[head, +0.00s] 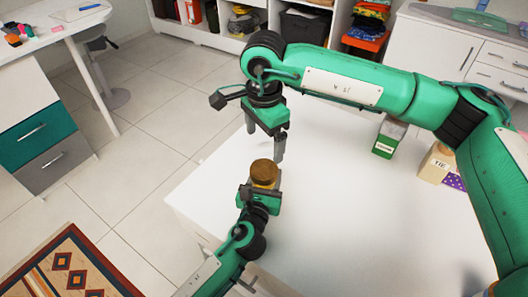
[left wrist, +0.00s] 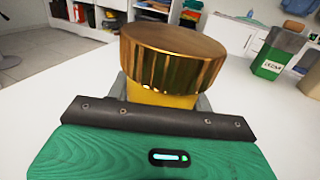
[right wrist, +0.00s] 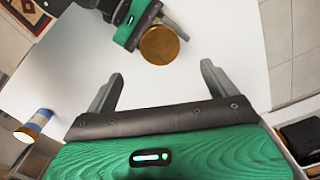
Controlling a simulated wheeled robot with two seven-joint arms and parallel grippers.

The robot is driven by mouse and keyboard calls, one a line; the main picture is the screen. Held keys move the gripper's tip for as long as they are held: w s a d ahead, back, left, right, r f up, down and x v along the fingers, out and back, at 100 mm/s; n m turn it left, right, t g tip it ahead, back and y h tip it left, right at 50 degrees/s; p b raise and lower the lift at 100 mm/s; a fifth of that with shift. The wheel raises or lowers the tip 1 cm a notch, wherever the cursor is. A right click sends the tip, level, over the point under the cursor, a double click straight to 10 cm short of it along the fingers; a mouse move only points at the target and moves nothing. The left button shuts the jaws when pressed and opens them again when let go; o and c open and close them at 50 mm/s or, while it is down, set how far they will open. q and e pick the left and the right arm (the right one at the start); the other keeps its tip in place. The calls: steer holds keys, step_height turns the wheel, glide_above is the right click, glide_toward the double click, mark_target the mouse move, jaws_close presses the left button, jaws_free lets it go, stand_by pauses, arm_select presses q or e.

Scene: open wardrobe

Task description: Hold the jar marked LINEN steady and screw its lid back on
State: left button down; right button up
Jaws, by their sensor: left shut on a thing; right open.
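A jar with a ribbed gold lid (left wrist: 172,55) stands at the table's near left part. Its yellowish body (left wrist: 160,97) shows below the lid in the left wrist view, with no readable label in sight. My left gripper (head: 264,188) is shut on the jar body from the near side. The lid (head: 264,172) sits on top; I cannot tell how tight it is. My right gripper (head: 267,143) is open and empty above and beyond the jar. In the right wrist view the lid (right wrist: 160,45) lies ahead of the open fingertips, apart from them.
The white table (head: 320,225) is clear around the jar. A green labelled container (head: 385,145) and a beige labelled one (head: 436,163) stand at its right. A blue-and-white object (right wrist: 38,120) shows left in the right wrist view. Shelves with folded cloth (head: 368,22) stand behind.

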steer(key=shift+r, duration=0.95)
arm_select(q)
steer(key=c, duration=0.5)
jaws_free()
steer(key=b+v, duration=0.1)
steer(key=v, duration=1.3)
steer(key=shift+w, duration=0.1)
arm_select(e)
steer(key=shift+f, duration=0.5)
